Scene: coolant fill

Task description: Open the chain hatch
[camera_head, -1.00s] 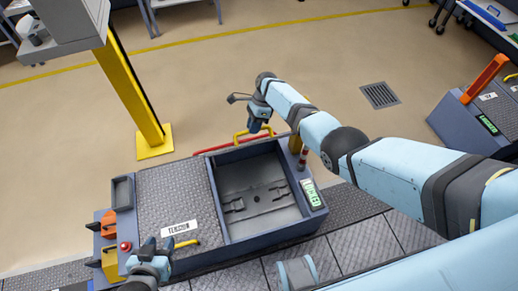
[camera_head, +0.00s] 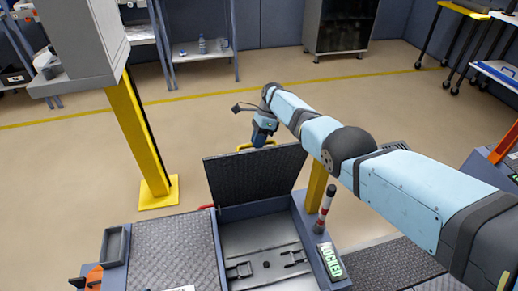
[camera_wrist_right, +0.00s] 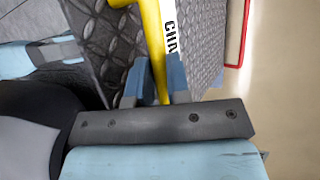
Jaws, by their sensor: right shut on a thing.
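The chain hatch lid (camera_head: 252,175) stands raised at the far side of its open bay (camera_head: 262,240), its dark tread-plate face towards me. Its yellow handle (camera_head: 245,147) shows at the top edge. My right gripper (camera_head: 262,137) is at the handle. In the right wrist view, the blue fingers of my right gripper (camera_wrist_right: 154,78) are shut on the yellow handle (camera_wrist_right: 156,40). A partly hidden white label reading "CHA" (camera_wrist_right: 171,22) is beside it on the tread plate. My left gripper is out of view.
A tread-plate cover (camera_head: 172,250) lies left of the bay. A yellow column (camera_head: 140,135) rises behind left.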

